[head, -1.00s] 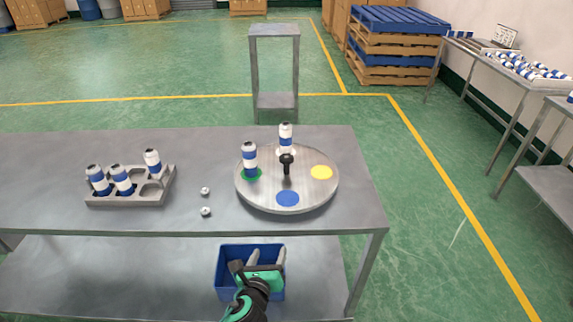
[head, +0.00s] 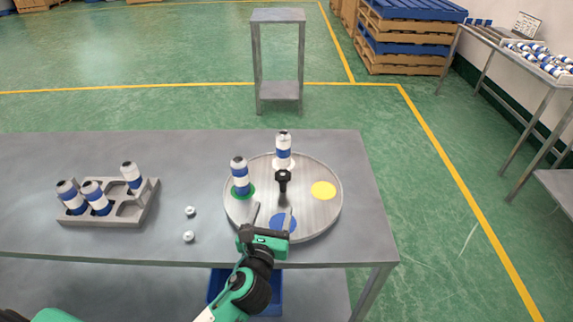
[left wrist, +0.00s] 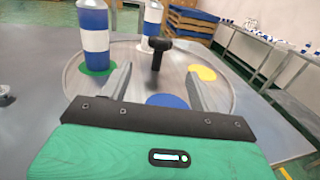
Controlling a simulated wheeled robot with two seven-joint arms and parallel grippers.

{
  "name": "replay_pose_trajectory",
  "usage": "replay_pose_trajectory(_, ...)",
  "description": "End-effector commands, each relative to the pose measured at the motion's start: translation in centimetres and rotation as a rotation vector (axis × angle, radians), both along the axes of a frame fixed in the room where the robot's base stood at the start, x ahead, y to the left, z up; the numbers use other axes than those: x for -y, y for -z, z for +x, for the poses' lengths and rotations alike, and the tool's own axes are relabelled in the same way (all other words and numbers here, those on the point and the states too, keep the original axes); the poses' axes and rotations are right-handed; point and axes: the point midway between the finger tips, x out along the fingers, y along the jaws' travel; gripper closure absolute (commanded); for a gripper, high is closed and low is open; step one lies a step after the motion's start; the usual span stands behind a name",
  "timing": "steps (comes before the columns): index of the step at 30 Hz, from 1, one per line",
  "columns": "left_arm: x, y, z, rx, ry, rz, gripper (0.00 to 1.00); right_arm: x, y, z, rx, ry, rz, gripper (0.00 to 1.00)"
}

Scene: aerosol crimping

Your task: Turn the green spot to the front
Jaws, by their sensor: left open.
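The round grey turntable (head: 310,215) stands on the table's right part. Its green spot (head: 250,191) is on the left, partly hidden under a blue-and-white can (head: 240,176). The blue spot (head: 283,222) is at the front and the yellow spot (head: 323,190) at the right. A second can (head: 283,152) stands at the back. A black knobbed handle (head: 283,184) rises near the middle. My left gripper (head: 272,216) is open and empty over the front of the turntable, its fingers either side of the blue spot. In the left wrist view the handle (left wrist: 157,58) is beyond the fingertips. My right gripper is out of view.
A grey rack (head: 108,215) with several cans stands at the left of the table. Two small caps (head: 189,236) lie between rack and turntable. A blue bin (head: 270,296) sits on the lower shelf, partly behind my arm.

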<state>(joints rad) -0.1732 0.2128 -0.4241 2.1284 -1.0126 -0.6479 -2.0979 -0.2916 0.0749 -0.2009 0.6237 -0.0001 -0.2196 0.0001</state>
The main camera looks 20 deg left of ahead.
Motion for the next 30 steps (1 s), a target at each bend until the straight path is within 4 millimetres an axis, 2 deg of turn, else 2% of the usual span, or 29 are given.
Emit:
replay_pose_trajectory(5,-0.1,-0.2,1.5,0.001,-0.001,0.000,0.38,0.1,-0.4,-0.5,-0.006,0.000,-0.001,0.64)
replay_pose_trajectory(12,-0.5,-0.2,6.1,0.001,-0.002,-0.001,0.38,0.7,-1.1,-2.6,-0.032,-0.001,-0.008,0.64)
replay_pose_trajectory(21,-1.0,0.0,11.6,0.000,-0.002,-0.002,0.38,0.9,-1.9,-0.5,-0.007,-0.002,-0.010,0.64)
replay_pose_trajectory(25,-1.1,0.1,13.0,0.000,0.000,-0.001,0.38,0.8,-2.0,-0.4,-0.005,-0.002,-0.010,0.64)
replay_pose_trajectory(30,-1.2,0.1,13.6,0.000,-0.001,-0.001,0.38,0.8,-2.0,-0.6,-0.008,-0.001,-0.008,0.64)
